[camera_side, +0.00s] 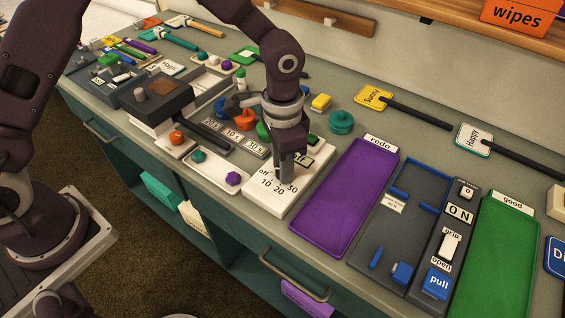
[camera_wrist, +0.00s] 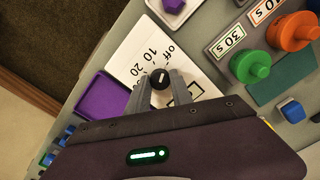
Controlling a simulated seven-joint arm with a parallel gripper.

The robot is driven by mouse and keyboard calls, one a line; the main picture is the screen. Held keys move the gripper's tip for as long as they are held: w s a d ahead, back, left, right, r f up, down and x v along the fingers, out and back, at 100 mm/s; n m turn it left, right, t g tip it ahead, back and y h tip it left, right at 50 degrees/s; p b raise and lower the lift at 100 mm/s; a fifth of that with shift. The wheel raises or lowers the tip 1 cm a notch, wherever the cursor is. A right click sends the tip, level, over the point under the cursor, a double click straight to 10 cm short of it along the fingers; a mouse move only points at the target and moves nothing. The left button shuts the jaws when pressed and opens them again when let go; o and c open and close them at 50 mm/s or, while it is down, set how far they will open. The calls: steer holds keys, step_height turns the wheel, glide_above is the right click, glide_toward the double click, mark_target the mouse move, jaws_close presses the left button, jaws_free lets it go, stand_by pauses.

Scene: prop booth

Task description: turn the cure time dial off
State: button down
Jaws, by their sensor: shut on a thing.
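The cure time dial is a white box (camera_side: 262,204) printed with off, 10, 20 and 30 around a small black knob. It stands at the counter's front edge in the side view. The knob (camera_wrist: 160,79) shows in the wrist view with a short white mark on top; which label the mark points at is hard to tell. My gripper (camera_side: 286,178) points down over the box, and its fingers are shut on the knob. In the wrist view the fingers (camera_wrist: 158,88) are on both sides of it. In the side view they hide the knob.
A purple redo tray (camera_side: 315,222) lies right of the box. A pale tray (camera_side: 205,172) with knobs lies left. A timer row (camera_side: 228,130) with orange and green knobs stands behind.

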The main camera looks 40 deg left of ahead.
steer(key=shift+r+m, duration=0.1)
steer(key=shift+m, duration=0.9)
steer(key=c, duration=1.1)
jaws_free()
step_height(320, 180, up, 7)
steer(key=shift+f, duration=0.1)
